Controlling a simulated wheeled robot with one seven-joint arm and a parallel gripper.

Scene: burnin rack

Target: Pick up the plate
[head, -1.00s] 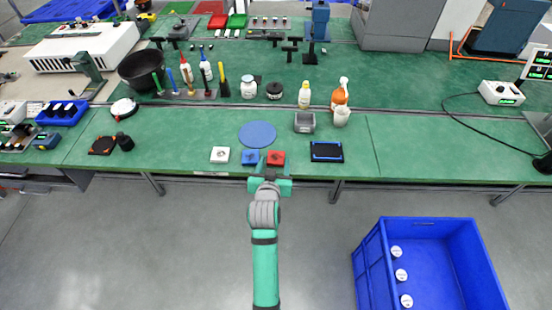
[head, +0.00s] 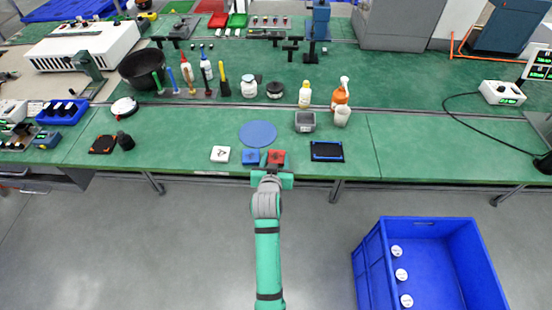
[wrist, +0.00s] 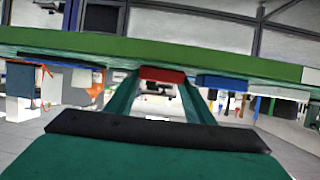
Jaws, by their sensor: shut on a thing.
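The red square plate (head: 276,157) lies at the front edge of the green bench, just right of a blue square plate (head: 250,157). In the wrist view the red plate (wrist: 162,75) sits between the tips of my green fingers, and the blue plate (wrist: 222,82) is beside it. My gripper (wrist: 162,86) reaches in from the bench's front edge and is shut on the red plate. In the head view my gripper (head: 275,168) hides the plate's near side. I cannot tell whether the plate is clear of the bench top.
A white square plate (head: 220,154), a round blue disc (head: 257,134), a grey box (head: 305,121) and a black-and-blue tray (head: 327,151) lie nearby. Bottles and tools stand farther back. A blue crate (head: 376,262) with white round items stands on the floor at right.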

